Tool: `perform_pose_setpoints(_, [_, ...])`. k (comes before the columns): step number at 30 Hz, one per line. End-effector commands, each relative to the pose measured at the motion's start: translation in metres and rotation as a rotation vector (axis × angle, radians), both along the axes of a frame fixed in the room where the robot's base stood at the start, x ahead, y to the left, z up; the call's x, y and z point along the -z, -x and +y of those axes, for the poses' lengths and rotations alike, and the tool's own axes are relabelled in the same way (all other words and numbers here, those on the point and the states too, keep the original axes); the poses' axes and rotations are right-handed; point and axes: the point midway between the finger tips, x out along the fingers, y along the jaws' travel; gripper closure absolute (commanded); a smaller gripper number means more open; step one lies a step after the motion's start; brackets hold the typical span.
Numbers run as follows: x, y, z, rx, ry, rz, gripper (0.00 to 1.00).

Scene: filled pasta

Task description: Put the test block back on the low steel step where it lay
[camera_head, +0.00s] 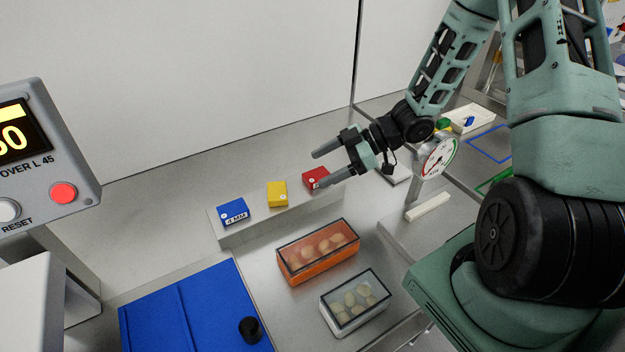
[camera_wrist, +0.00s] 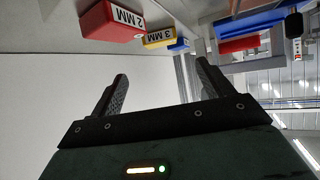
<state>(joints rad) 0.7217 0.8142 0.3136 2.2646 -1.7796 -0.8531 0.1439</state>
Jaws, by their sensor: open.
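The red block (camera_head: 312,178), marked 2 MM in the wrist view (camera_wrist: 110,22), rests on the right part of the low steel step (camera_head: 250,221). The yellow block (camera_head: 277,194), marked 3 MM, and the blue block (camera_head: 233,212), marked 4 MM, sit to its left on the same step. My gripper (camera_head: 320,169) is open and empty beside the red block; one finger overlaps the block's right edge in the head view. In the wrist view the blocks lie outside the gap between my fingers (camera_wrist: 158,85). I cannot tell whether a finger touches the red block.
An orange lidded box (camera_head: 318,262) and a white lidded box (camera_head: 345,313), both holding round pieces, stand in front of the step. A blue board (camera_head: 170,315) with a black knob lies front left. A dial gauge (camera_head: 437,158) is right of my gripper. The surface behind the step is clear.

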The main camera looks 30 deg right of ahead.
Motion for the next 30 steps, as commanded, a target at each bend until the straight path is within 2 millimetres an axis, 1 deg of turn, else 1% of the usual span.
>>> perform_pose_setpoints(2, [-0.004, -0.006, 0.005, 0.011, 0.038, 0.000, 0.20])
perform_pose_setpoints(4, [-0.008, -0.016, 0.014, 0.040, 0.104, 0.006, 0.20])
perform_pose_setpoints(6, [-0.015, -0.029, 0.029, 0.090, 0.206, 0.015, 0.20])
perform_pose_setpoints(8, [-0.024, -0.036, 0.044, 0.145, 0.308, 0.029, 0.20])
perform_pose_setpoints(9, [-0.032, -0.038, 0.054, 0.186, 0.374, 0.044, 0.20])
perform_pose_setpoints(11, [-0.043, -0.034, 0.069, 0.245, 0.462, 0.072, 0.20])
perform_pose_setpoints(13, [-0.058, -0.021, 0.086, 0.311, 0.549, 0.114, 0.20])
perform_pose_setpoints(14, [-0.064, -0.012, 0.094, 0.337, 0.582, 0.137, 0.20])
perform_pose_setpoints(17, [-0.084, 0.030, 0.117, 0.411, 0.673, 0.229, 0.20])
perform_pose_setpoints(18, [-0.092, 0.051, 0.127, 0.434, 0.701, 0.273, 0.20])
perform_pose_setpoints(20, [-0.101, 0.086, 0.139, 0.457, 0.735, 0.345, 0.20])
perform_pose_setpoints(21, [-0.107, 0.109, 0.147, 0.464, 0.752, 0.393, 0.20])
perform_pose_setpoints(23, [-0.114, 0.143, 0.157, 0.467, 0.772, 0.463, 0.20])
perform_pose_setpoints(24, [-0.118, 0.163, 0.162, 0.465, 0.782, 0.507, 0.20])
perform_pose_setpoints(27, [-0.126, 0.202, 0.170, 0.451, 0.799, 0.592, 0.20])
perform_pose_setpoints(30, [-0.129, 0.224, 0.174, 0.442, 0.806, 0.641, 0.20])
